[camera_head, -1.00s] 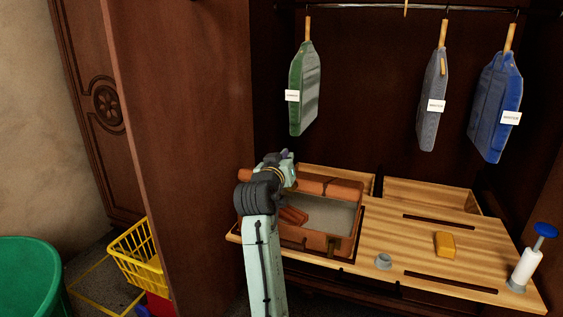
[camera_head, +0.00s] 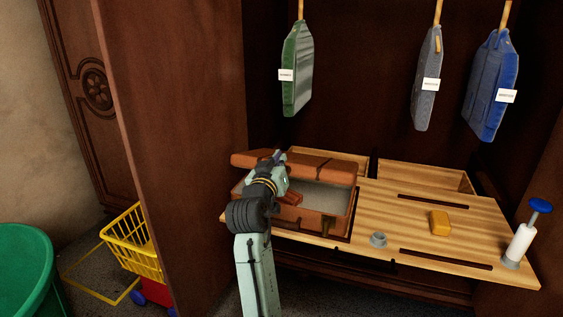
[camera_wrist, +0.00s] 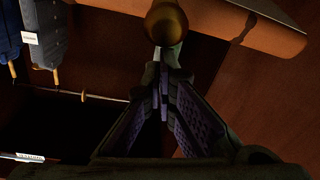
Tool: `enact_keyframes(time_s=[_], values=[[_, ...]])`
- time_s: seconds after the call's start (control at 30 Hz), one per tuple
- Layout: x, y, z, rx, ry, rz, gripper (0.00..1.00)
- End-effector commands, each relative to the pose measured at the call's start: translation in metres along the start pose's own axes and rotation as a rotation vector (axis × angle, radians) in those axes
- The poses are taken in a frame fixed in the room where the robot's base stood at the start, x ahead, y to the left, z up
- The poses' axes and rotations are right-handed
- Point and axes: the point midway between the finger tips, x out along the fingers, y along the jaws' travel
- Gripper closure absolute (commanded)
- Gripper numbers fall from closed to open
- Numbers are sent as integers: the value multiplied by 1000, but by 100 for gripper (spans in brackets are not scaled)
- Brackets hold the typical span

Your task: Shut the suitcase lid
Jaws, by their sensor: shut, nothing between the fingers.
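The brown suitcase (camera_head: 318,224) sits on the wooden shelf. Its lid (camera_head: 330,168) is raised at a slant over the back of the case, and the pale inside still shows below it. In the wrist view the lid (camera_wrist: 255,30) crosses the top right, with a dark strap. My gripper (camera_head: 279,158) is at the lid's left part, in front of it. Its fingers (camera_wrist: 163,75) are shut together and hold nothing. Whether they touch the lid I cannot tell. A rounded brown thing just beyond the fingertips is unclear.
Three garments hang above, among them a green one (camera_head: 298,68) and a blue one (camera_head: 492,85). A yellow block (camera_head: 439,222), a grey ring (camera_head: 378,240) and a blue-topped white bottle (camera_head: 521,243) stand on the shelf (camera_head: 415,208). A wardrobe panel (camera_head: 170,150) rises left of my arm.

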Motion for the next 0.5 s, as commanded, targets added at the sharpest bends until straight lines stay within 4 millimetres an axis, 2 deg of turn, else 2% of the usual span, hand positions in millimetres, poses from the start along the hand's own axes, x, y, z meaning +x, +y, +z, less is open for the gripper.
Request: enact_keyframes(time_s=[0.03, 0.43, 0.47, 0.5], values=[[-4, -5, 18, -2, 17, 4, 100], [-23, -18, 64, -15, 166, 43, 100], [-23, -14, 51, -14, 165, 43, 100], [-23, -14, 50, -14, 163, 43, 100]])
